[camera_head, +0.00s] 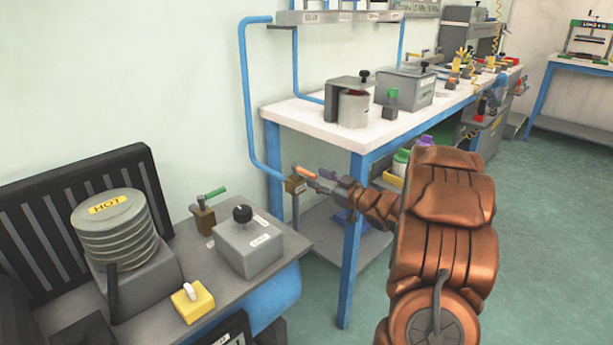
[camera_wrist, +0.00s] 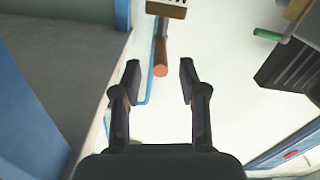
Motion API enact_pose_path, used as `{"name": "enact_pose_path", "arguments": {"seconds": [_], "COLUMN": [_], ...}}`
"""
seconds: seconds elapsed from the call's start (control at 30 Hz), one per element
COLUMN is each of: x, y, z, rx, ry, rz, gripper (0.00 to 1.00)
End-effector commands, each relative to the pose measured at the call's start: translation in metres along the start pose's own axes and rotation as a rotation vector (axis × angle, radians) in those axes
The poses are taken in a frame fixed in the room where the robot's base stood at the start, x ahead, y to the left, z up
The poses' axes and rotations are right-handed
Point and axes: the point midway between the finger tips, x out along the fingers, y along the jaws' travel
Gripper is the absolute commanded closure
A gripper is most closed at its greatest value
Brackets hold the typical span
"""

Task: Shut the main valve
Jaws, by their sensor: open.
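The valve (camera_head: 296,186) is a small brass-coloured body with a label, on the blue pipe beside the white workbench's near leg. Its orange handle (camera_head: 305,172) points toward my gripper (camera_head: 324,181). In the wrist view the labelled valve body (camera_wrist: 166,9) is at the top edge, and the orange-brown handle (camera_wrist: 160,62) points down toward me. My gripper (camera_wrist: 160,80) is open. The handle's end is at or just ahead of the gap between the fingertips, with no clear contact. The exact depth between them is hard to tell.
A second valve with a green handle (camera_head: 213,193) stands on the grey machine top (camera_head: 190,245), near a knob box (camera_head: 247,242), a yellow switch (camera_head: 192,301) and a ribbed cylinder marked HOT (camera_head: 112,235). The white workbench (camera_head: 300,115) and its blue leg (camera_head: 352,240) are close to my arm.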

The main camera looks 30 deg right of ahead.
Motion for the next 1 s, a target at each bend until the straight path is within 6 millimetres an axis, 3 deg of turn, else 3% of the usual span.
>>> {"name": "enact_pose_path", "arguments": {"seconds": [0.2,0.4,0.8,1.0], "x": [0.030,0.048,0.053,0.053], "y": [-0.002,-0.001,-0.001,-0.001], "z": [0.002,0.002,0.001,0.001], "rx": [0.000,0.000,0.001,0.001], "ry": [0.001,-0.001,-0.001,-0.001], "rz": [-0.003,-0.002,0.000,0.000], "gripper": [0.58,0.58,0.58,0.78]}}
